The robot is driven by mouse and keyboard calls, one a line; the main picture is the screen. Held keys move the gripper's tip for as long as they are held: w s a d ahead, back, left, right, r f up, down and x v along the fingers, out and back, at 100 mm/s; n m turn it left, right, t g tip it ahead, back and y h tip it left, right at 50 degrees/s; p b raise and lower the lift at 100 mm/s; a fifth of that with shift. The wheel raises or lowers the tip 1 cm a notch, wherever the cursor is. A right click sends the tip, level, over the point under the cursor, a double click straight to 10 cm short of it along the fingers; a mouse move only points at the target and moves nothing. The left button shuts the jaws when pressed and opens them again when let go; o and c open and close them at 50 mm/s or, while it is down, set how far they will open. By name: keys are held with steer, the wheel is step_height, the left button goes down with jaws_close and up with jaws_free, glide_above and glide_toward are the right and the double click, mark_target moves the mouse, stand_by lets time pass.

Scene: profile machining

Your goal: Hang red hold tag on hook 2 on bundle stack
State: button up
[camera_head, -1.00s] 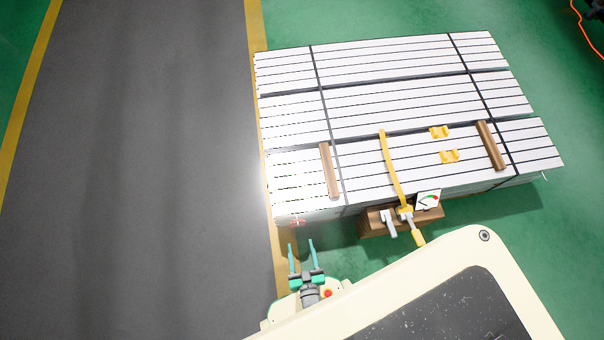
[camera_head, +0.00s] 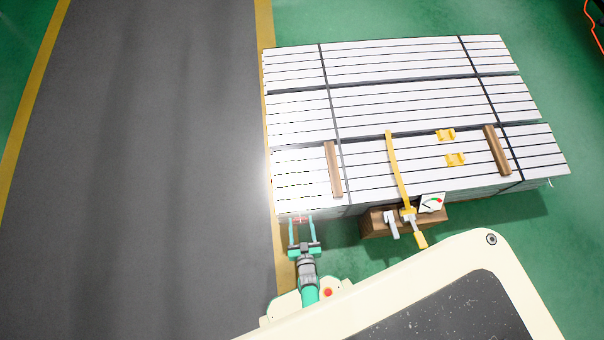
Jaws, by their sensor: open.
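The bundle stack (camera_head: 400,97) is a pile of long white profiles with dark straps, lying on the green floor. A small red and white mark (camera_head: 299,219), possibly the red hold tag, shows at its front left corner. It is too small to tell whether it hangs on anything. My gripper (camera_head: 301,222) is open, with its two teal fingers pointing at that corner on either side of the mark. I cannot tell whether they touch anything. I cannot make out numbered hooks.
Two wooden battens and two yellow pieces lie on top. A dark lane (camera_head: 150,170) at left is clear.

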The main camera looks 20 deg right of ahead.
steer(key=shift+w+d+f, duration=0.15)
steer(key=shift+w, duration=0.3)
steer(key=c, duration=1.1)
steer(key=shift+c, duration=0.2)
steer(key=shift+r, duration=0.65)
steer(key=shift+s, duration=0.1)
